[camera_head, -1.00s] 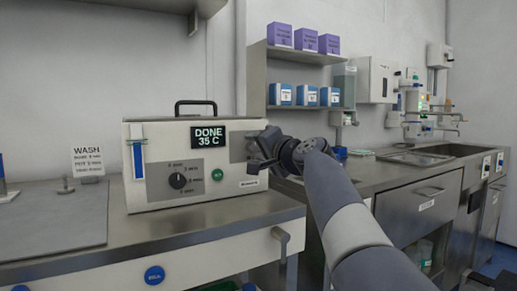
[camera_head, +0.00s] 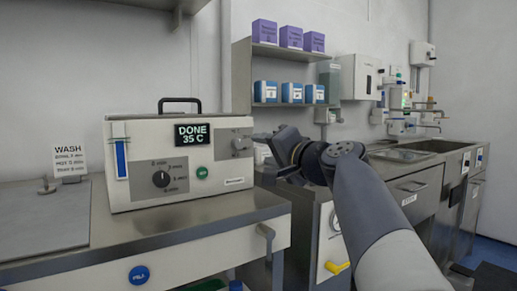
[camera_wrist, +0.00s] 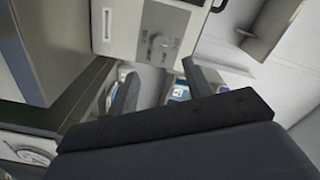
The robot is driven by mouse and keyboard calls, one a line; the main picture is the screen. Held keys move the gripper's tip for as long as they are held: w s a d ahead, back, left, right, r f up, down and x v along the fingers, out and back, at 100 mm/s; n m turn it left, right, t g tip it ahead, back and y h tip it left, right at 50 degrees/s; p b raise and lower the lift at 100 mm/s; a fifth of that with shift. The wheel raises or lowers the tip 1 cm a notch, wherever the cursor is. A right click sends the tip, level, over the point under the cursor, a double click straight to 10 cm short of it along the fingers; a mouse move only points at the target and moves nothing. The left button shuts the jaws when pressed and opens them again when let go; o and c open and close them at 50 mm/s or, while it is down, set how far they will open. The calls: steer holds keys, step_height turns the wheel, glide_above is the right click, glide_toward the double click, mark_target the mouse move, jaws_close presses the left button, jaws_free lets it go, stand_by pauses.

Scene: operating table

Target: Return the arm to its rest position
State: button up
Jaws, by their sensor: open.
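My gripper (camera_head: 270,147) is in the middle of the head view, at the end of my grey arm, open and with nothing seen between its fingers. It appears just in front of and to the right of the white bath machine (camera_head: 180,160), whose screen reads DONE 35 C. I cannot tell the exact gap between them. In the wrist view the two fingers of my gripper (camera_wrist: 158,85) stand apart, and the machine's dial panel (camera_wrist: 155,30) shows beyond them, turned in the picture.
The steel counter (camera_head: 190,228) holds the machine, with a wash sign (camera_head: 70,160) at left. A shelf (camera_head: 290,57) with purple and blue boxes hangs behind. A sink (camera_head: 400,155) lies at right. A yellow handle (camera_head: 337,268) shows low beside my arm.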

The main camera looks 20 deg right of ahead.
mark_target(240, 144)
steer(key=shift+s, duration=0.2)
steer(key=x, duration=1.1)
steer(key=shift+s, duration=0.1)
steer(key=shift+d, duration=0.1)
